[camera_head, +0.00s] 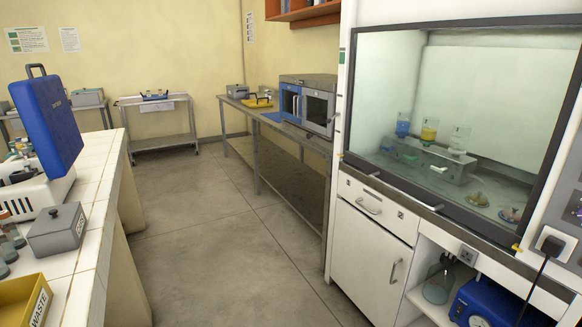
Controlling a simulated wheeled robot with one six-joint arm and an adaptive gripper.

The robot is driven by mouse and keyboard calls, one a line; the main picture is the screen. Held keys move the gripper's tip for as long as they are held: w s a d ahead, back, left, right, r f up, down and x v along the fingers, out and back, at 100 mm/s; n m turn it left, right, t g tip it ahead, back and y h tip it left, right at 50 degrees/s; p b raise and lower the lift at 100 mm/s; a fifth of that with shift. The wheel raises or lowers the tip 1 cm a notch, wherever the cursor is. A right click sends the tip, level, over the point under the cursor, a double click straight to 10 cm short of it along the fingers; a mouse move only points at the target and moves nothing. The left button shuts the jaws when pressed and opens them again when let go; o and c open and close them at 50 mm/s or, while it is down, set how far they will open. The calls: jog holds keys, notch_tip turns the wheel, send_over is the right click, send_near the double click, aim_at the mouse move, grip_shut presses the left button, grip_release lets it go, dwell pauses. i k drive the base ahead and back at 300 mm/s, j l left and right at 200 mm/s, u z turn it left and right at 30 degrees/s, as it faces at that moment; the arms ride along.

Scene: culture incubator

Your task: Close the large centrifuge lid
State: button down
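The large centrifuge stands on the white tiled bench at the left edge of the head view, and its left part is cut off by the frame. Its blue lid (46,122) is open and stands up steeply, with a dark handle at its top edge. The white centrifuge body (42,195) is under the lid, with a dark opening partly showing on its top. My gripper is not in view, so its place relative to the lid cannot be seen.
A grey lidded box (57,236) and a yellow waste bin (24,303) sit on the white tiled bench (97,187) in front of the centrifuge. A fume hood (374,205) stands at right. The grey floor (218,240) between them is clear.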

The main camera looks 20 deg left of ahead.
aim_at(42, 104)
jog(key=i+j+u, duration=0.15)
jog(key=i+u, duration=0.7)
jog(key=i, duration=0.05)
